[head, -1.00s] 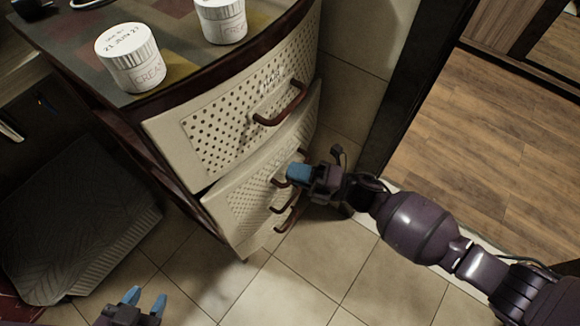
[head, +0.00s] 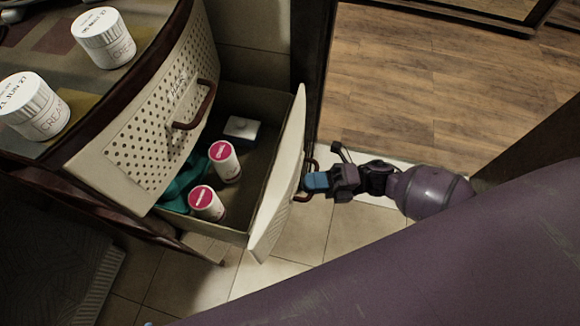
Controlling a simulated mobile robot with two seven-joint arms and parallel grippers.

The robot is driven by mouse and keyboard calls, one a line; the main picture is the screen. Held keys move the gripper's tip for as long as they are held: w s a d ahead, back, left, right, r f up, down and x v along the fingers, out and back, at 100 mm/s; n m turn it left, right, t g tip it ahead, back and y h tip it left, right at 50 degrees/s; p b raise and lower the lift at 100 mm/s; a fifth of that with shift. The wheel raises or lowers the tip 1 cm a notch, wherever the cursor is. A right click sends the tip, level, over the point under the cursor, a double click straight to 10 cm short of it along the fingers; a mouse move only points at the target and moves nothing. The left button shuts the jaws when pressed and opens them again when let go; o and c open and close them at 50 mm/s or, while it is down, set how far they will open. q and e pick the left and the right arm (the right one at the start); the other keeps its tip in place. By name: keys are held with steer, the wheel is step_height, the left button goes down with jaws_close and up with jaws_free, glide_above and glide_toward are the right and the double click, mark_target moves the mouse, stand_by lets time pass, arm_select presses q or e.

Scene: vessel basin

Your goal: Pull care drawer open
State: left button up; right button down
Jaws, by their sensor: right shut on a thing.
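The care drawer (head: 277,190) is pulled well out of the cabinet, below the perforated upper drawer front. Its inside shows: two white tubs or bottles with pink lids (head: 225,161) (head: 207,203), a teal cloth-like thing (head: 186,182) and a small white box (head: 241,129) at the back. My right gripper (head: 314,182) is at the outer face of the drawer front, with its blue fingertips shut on the dark red drawer handle (head: 305,197). The arm partly hides the handle. My left gripper is not visible.
The upper drawer front (head: 150,135) with its own handle (head: 196,110) is closed. Two cream jars (head: 103,38) (head: 34,106) stand on the cabinet top. A dark door frame and wooden floor (head: 440,90) lie beyond. A large purple part of mine covers the lower right.

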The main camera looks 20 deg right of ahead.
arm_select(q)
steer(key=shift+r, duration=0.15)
arm_select(e)
steer(key=s+d, duration=0.4)
steer(key=d, duration=0.2)
steer(key=shift+s+d, duration=0.15)
steer(key=shift+s, duration=0.05)
steer(key=c, duration=1.2)
jaws_free()
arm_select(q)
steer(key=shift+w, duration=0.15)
arm_select(e)
steer(key=shift+v, duration=5.45)
steer(key=shift+s+f, duration=0.1)
steer(key=shift+s, duration=0.05)
